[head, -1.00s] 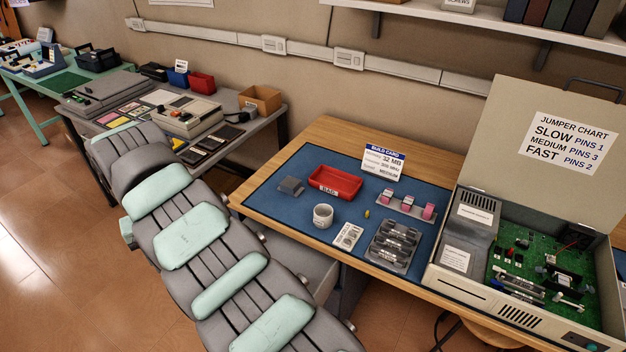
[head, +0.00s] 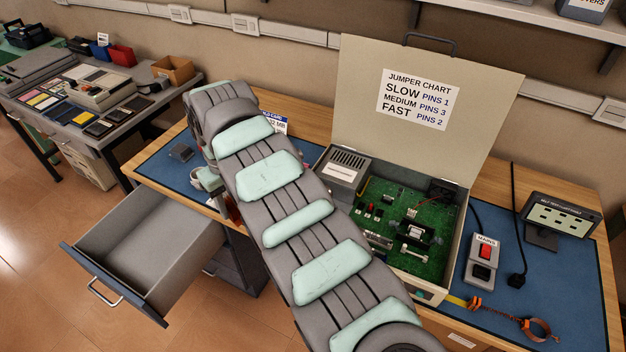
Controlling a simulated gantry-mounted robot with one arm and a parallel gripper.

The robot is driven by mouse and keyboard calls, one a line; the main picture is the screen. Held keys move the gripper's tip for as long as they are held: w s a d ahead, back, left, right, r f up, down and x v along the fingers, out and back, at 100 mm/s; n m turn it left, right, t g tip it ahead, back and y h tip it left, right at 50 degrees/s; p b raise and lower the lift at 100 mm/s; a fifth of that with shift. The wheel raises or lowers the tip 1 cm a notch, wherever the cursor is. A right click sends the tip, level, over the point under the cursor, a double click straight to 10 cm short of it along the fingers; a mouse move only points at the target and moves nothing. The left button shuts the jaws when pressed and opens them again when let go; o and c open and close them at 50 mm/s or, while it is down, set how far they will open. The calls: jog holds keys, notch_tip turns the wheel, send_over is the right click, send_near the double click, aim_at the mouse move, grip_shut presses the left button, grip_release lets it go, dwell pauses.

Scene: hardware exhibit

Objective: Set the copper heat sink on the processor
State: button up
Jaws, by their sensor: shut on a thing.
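The open computer case (head: 352,172) stands on the bench with its lid raised. Its green circuit board (head: 385,205) carries a black block with pale parts (head: 416,232); I cannot tell for sure which part is the processor. My arm crosses the middle of the view, left of the board. I cannot make out the copper heat sink clearly.
An open, empty drawer (head: 150,240) juts out at the left. Right of the case are a switch box (head: 481,262), a black cable, a display panel (head: 560,215) and an orange strap (head: 540,328). The raised lid (head: 425,70) blocks the back. A grey block (head: 181,152) lies on the blue mat.

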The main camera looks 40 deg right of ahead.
jog(key=s+d+n+p, duration=0.1)
jog(key=s+d, duration=0.4)
jog(key=d, duration=0.6)
jog(key=s+d+f+p, duration=0.1)
jog(key=s+d+p, duration=0.2)
jog(key=d, duration=0.8)
jog(key=shift+s+d+f+n, duration=0.3)
jog(key=shift+s+d+n, duration=0.1)
jog(key=shift+s, duration=0.45)
jog(key=shift+n, duration=0.6)
jog(key=s+d+p, duration=0.1)
jog(key=s+d, duration=0.2)
jog(key=s+d+f, duration=0.1)
jog(key=s+d, duration=0.2)
jog(key=s+d+p, duration=0.1)
jog(key=s+d, duration=0.2)
jog(key=d, duration=0.1)
jog(key=shift+d+f+p, duration=0.1)
jog(key=shift+f+p, duration=0.15)
jog(key=shift+p, duration=0.05)
jog(key=shift+c, duration=0.2)
jog(key=shift+o, duration=0.2)
jog(key=s+d+f+n+p, duration=0.1)
jog(key=s+d, duration=0.4)
jog(key=s, duration=0.3)
jog(key=shift+d+f, duration=0.3)
notch_tip(320, 180, down, 4)
jog(key=b, duration=0.3)
jog(key=shift+d, duration=0.15)
jog(key=shift+f, duration=0.2)
